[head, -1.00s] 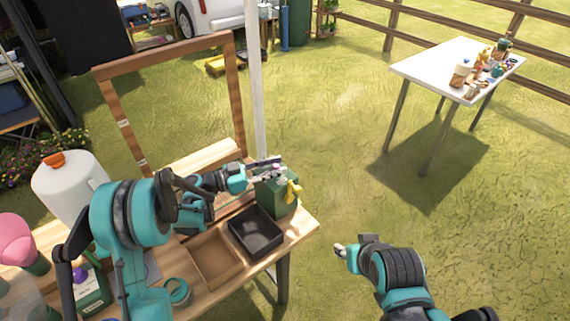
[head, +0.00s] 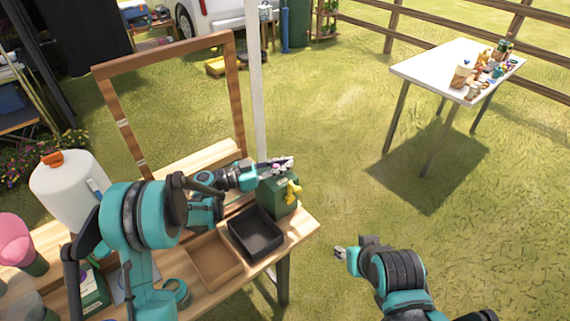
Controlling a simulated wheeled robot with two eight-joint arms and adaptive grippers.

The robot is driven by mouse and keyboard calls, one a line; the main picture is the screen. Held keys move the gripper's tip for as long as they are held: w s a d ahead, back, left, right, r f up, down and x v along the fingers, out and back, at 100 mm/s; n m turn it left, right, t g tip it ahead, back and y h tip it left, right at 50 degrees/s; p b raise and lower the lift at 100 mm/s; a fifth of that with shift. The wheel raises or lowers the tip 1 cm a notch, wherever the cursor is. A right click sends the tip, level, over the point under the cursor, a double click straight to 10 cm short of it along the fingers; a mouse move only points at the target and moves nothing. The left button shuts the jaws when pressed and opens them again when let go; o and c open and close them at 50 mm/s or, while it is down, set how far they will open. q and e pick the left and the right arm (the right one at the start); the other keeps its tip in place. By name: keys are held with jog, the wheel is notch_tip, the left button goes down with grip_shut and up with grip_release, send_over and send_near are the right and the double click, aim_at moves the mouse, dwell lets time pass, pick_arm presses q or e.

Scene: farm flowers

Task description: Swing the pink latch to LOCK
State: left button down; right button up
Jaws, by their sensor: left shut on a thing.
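A green box (head: 279,199) stands at the right end of the wooden bench, with a yellow part (head: 293,191) on its right side. My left gripper (head: 281,164) is at the top of this box, shut on the pink latch (head: 287,161). Only small pink patches of the latch show between and beside the fingers; its exact angle and any LOCK mark cannot be made out. My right gripper (head: 340,253) hangs over the grass, off the bench, and its jaws are too small to judge.
A black tray (head: 255,246) and a brown tray (head: 205,270) lie left of the green box. A wooden frame (head: 107,92) and a white post (head: 257,95) stand behind. A white canister (head: 60,195) stands at left. A white table (head: 428,72) is far right.

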pick_arm(q)
jog(key=shift+w+t, duration=0.15)
jog(key=shift+t, duration=0.15)
jog(key=shift+w+d+n+t+y+b, duration=0.15)
jog(key=shift+n+t+y+b, duration=0.15)
jog(key=shift+n+t, duration=0.35)
jog(key=shift+w+d+n+t+y+b, duration=0.1)
jog(key=shift+w+n+t+y+b, duration=0.1)
jog(key=shift+n+t+y, duration=0.3)
jog(key=c, duration=1.5)
grip_release()
jog(key=shift+d, duration=0.15)
jog(key=shift+c, duration=0.2)
jog(key=shift+d, duration=0.1)
jog(key=v, duration=1.2)
jog(key=shift+f, duration=0.15)
jog(key=shift+s, duration=0.1)
